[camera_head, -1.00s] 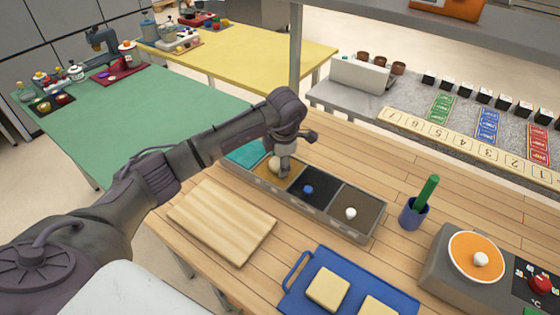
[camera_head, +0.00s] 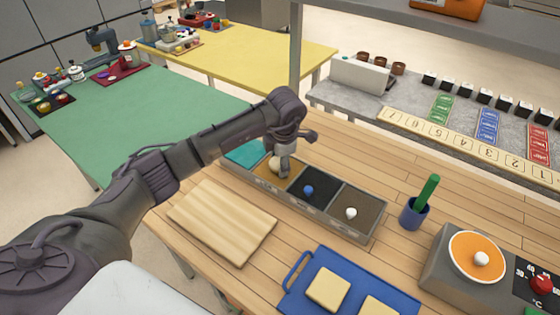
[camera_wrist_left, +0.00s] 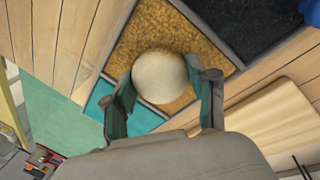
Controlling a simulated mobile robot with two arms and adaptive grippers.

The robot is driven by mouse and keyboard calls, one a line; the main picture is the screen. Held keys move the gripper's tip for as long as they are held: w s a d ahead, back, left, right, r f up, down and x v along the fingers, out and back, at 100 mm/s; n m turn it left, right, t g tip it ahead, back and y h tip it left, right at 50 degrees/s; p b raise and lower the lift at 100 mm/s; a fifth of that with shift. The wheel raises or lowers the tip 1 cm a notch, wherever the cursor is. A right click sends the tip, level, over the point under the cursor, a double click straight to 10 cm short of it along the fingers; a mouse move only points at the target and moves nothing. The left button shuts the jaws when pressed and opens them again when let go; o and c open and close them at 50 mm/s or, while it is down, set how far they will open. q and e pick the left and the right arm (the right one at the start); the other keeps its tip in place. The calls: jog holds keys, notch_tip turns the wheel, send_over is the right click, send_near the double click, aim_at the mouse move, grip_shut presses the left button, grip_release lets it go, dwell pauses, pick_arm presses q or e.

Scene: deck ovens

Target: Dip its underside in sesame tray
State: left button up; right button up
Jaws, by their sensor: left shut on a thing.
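A pale round dough ball (camera_wrist_left: 160,77) is held between the two fingers of my left gripper (camera_wrist_left: 164,92) in the left wrist view. My left gripper (camera_head: 280,170) is shut on it over the golden sesame tray (camera_wrist_left: 150,24), and the ball (camera_head: 273,164) shows partly behind the fingers in the head view. The sesame compartment (camera_head: 263,173) lies between a teal one and a black one. The ball's underside is hidden, so I cannot tell whether it touches the seeds. My right gripper is not in view.
The black compartment (camera_head: 322,195) holds a blue knob, and the brown one (camera_head: 357,211) a white knob. A wooden board (camera_head: 222,221) lies in front. A blue tray (camera_head: 349,264) carries pale slabs. A blue cup (camera_head: 413,213) with a green handle stands to the right.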

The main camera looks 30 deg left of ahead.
pick_arm(q)
jog(key=shift+f, duration=0.1)
jog(key=shift+r+p, duration=2)
jog(key=shift+r, duration=1.25)
jog(key=shift+r+p, duration=0.45)
jog(key=shift+r, duration=0.4)
